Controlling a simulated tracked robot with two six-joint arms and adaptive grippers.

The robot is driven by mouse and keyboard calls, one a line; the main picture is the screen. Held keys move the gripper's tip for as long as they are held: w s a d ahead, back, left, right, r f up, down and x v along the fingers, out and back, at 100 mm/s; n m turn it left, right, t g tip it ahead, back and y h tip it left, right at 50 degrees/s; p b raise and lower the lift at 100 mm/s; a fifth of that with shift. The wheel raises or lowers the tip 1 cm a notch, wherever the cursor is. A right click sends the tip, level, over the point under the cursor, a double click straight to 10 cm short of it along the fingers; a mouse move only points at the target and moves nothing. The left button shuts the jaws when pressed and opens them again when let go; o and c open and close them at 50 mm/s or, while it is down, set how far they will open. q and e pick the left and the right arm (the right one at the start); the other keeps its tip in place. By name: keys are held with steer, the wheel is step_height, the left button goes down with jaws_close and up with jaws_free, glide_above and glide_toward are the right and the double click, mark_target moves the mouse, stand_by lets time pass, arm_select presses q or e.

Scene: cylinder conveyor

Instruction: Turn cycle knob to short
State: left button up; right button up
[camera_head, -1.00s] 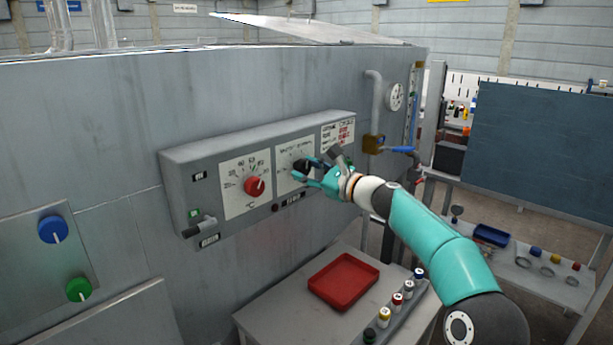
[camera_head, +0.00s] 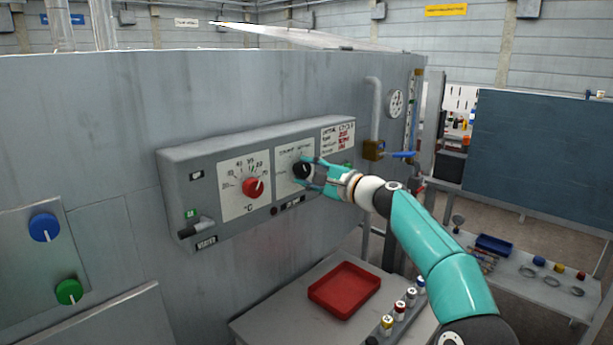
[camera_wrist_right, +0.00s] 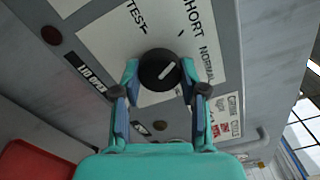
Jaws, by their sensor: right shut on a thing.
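The black cycle knob (camera_head: 301,169) is on a white dial plate (camera_head: 285,182) on the grey control panel. My right gripper (camera_head: 309,171) is shut on the knob, coming from the right. In the right wrist view, the knob (camera_wrist_right: 153,64) sits between the two fingertips (camera_wrist_right: 159,72). Its white pointer line slants to the upper right, on the side of the SHORT (camera_wrist_right: 193,20) and NORMAL (camera_wrist_right: 207,64) labels. I cannot tell which it meets. The TEST label (camera_wrist_right: 136,16) is at upper left. My left gripper is not in view.
A red temperature knob (camera_head: 253,188) and a small lever (camera_head: 198,230) are left of the cycle knob. A pipe with a blue-handled valve (camera_head: 403,154) stands right of the panel. Below is a table with a red tray (camera_head: 345,288) and several small bottles (camera_head: 399,311).

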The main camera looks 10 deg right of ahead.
steer(key=shift+a+f, duration=0.15)
steer(key=shift+f, duration=0.3)
steer(key=o, duration=0.9)
steer(key=shift+o, duration=1.2)
steer(key=shift+s+r, duration=0.1)
steer(key=shift+r, duration=0.15)
steer(key=shift+s+d+r, duration=0.1)
steer(key=shift+d, duration=0.1)
steer(key=shift+v, duration=0.8)
steer(key=v, duration=1)
